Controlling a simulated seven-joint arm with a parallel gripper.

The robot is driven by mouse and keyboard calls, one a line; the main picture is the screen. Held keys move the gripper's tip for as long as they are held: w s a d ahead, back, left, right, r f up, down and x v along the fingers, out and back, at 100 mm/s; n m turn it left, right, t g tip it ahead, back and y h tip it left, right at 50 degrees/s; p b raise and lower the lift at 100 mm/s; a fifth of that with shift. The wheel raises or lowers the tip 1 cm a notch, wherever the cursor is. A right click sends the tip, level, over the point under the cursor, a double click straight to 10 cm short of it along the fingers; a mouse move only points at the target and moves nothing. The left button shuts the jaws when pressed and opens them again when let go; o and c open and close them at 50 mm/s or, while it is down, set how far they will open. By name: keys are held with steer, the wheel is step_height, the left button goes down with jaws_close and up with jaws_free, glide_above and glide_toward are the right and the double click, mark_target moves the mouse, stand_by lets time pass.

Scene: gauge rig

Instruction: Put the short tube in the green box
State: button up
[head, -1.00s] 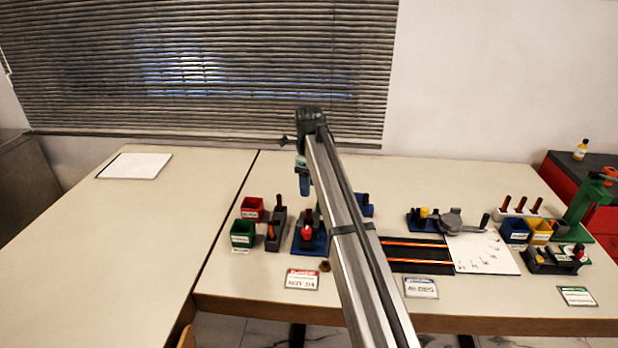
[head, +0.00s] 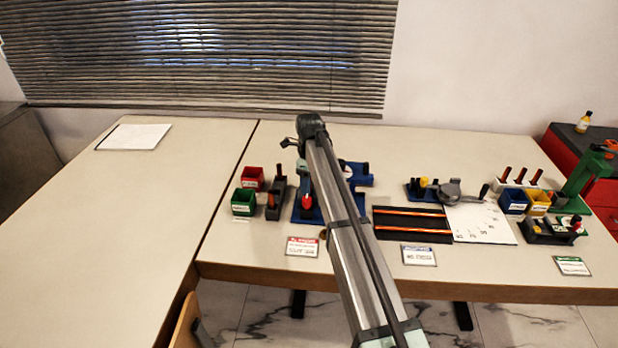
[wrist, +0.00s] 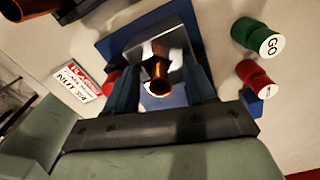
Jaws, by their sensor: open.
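A copper-coloured tube (wrist: 160,78), apparently the short tube, sits at a shiny metal block (wrist: 170,40) on a blue base in the wrist view. My gripper (wrist: 161,88) is open, with one blue-grey finger on each side of the tube. I cannot tell whether either finger touches it. In the head view my arm hides the tube and my fingertips. The green box (head: 243,203) stands at the left of the rig, in front of the red box (head: 252,178).
A dark holder (head: 275,200) stands between the boxes and the blue base (head: 300,217). Green (wrist: 256,37) and red (wrist: 256,78) labelled cylinders lie right of my fingers. A black rack (head: 412,224) is farther right. The left table is mostly clear.

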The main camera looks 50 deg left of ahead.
steer(key=shift+c, duration=0.3)
jaws_close()
steer(key=shift+s, duration=0.1)
stand_by(0.5)
steer(key=shift+o, duration=0.3)
jaws_free()
step_height(320, 180, up, 14)
stand_by(0.6)
